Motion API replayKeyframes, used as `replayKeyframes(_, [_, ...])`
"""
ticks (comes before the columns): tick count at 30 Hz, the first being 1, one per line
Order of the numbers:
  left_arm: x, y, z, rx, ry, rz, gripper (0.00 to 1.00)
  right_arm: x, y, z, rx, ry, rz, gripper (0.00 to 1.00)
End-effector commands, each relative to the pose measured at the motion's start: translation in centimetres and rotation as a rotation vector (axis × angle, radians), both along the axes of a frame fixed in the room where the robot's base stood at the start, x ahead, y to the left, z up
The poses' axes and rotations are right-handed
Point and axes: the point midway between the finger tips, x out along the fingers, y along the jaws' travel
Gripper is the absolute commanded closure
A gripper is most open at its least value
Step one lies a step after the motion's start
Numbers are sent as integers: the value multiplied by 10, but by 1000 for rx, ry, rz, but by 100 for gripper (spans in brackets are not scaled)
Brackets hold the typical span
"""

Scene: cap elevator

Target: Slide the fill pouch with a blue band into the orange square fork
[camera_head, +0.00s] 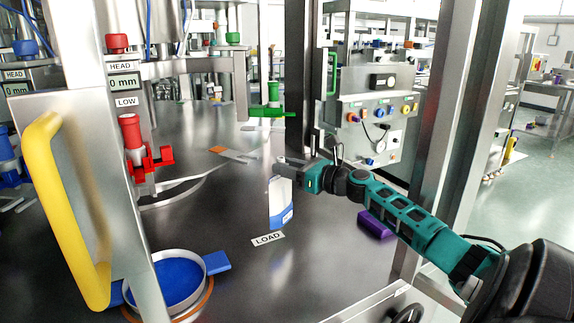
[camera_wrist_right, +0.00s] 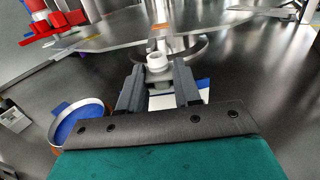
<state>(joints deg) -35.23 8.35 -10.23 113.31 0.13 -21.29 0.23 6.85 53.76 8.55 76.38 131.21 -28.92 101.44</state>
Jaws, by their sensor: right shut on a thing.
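The fill pouch (camera_head: 281,203), white with a blue band at its lower end, hangs upright below my right gripper (camera_head: 284,163). In the right wrist view, the gripper (camera_wrist_right: 160,85) is shut on the pouch's pale spout (camera_wrist_right: 157,62); part of the pouch (camera_wrist_right: 165,101) shows between the fingers. I cannot tell if its bottom touches the deck. A small orange piece (camera_head: 217,150) lies on a flat metal strip farther back and left; its fork shape is not clear. My left gripper is not in view.
A red fork (camera_head: 150,163) and a green fork (camera_head: 268,112) are on the machine. A LOAD label (camera_head: 268,239) lies near the pouch. A round blue dish (camera_head: 178,280), a yellow handle (camera_head: 55,200) and a purple block (camera_head: 375,225) are nearby. Steel posts (camera_head: 447,120) flank the deck.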

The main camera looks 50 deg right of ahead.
Motion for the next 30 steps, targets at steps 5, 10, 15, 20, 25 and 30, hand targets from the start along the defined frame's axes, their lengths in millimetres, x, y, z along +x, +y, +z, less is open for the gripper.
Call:
replayKeyframes(5, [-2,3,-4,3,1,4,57,17,3,1,2,-5,-1,100])
replayKeyframes(10, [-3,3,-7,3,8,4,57,33,7,2,1,-4,-1,100])
replayKeyframes(15, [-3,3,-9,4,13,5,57,46,9,1,2,-4,-2,100])
replayKeyframes(20, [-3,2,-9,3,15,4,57,54,12,1,1,-2,-1,100])
replayKeyframes(25, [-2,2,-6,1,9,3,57,57,12,1,0,-1,0,100])
replayKeyframes(30, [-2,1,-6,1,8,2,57,57,12,1,0,-1,0,100])
